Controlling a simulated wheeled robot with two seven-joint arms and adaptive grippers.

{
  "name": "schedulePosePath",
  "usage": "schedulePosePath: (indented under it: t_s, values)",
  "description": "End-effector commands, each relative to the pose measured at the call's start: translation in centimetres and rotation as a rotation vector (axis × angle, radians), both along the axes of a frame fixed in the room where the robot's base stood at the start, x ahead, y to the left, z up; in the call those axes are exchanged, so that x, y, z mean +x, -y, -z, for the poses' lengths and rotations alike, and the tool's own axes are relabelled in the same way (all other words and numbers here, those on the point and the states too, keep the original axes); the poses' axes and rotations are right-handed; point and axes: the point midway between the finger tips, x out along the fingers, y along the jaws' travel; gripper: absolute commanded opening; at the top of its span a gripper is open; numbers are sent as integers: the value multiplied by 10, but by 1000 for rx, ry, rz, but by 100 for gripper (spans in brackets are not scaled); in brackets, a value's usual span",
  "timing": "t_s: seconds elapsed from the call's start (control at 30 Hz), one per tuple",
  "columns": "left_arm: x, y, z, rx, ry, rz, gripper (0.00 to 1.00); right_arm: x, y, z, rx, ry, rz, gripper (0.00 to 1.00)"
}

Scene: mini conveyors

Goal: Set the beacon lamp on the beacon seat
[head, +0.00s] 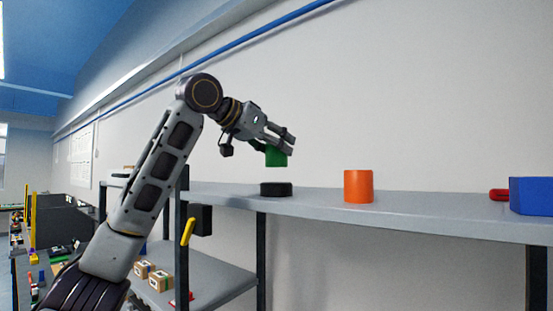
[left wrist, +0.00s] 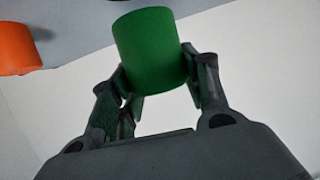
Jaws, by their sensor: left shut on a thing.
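A green cylinder, which looks like the beacon lamp (head: 275,158), is held between the fingers of my left gripper (head: 283,141). It fills the middle of the left wrist view (left wrist: 154,48), with the fingers of my left gripper (left wrist: 160,85) shut on its sides. A low black disc, which looks like the beacon seat (head: 276,189), rests on the grey shelf. In the head view the lamp hangs just above the disc with a visible gap between them. The disc cannot be made out in the left wrist view. My right gripper is not in view.
An orange cylinder (head: 358,186) stands on the grey shelf (head: 420,213) to the right of the disc. A blue bin (head: 531,195) and a red object (head: 499,194) are at the far right. Small boxes (head: 158,278) sit on the lower shelf. The wall is behind.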

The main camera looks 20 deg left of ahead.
Motion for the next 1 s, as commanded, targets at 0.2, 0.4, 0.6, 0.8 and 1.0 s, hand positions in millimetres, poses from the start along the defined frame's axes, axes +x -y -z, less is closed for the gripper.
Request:
schedulePosePath:
  t_s: [0.2,0.4,0.6,0.8,1.0]
  values:
    - [0,-1,20,2,0,-1,20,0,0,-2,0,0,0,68]
    - [0,0,33,1,1,-1,20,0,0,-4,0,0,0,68]
    - [0,0,35,1,0,0,20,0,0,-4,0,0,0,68]
    - [0,0,35,1,0,0,20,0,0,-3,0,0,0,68]
    - [0,0,38,1,0,0,55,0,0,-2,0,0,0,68]
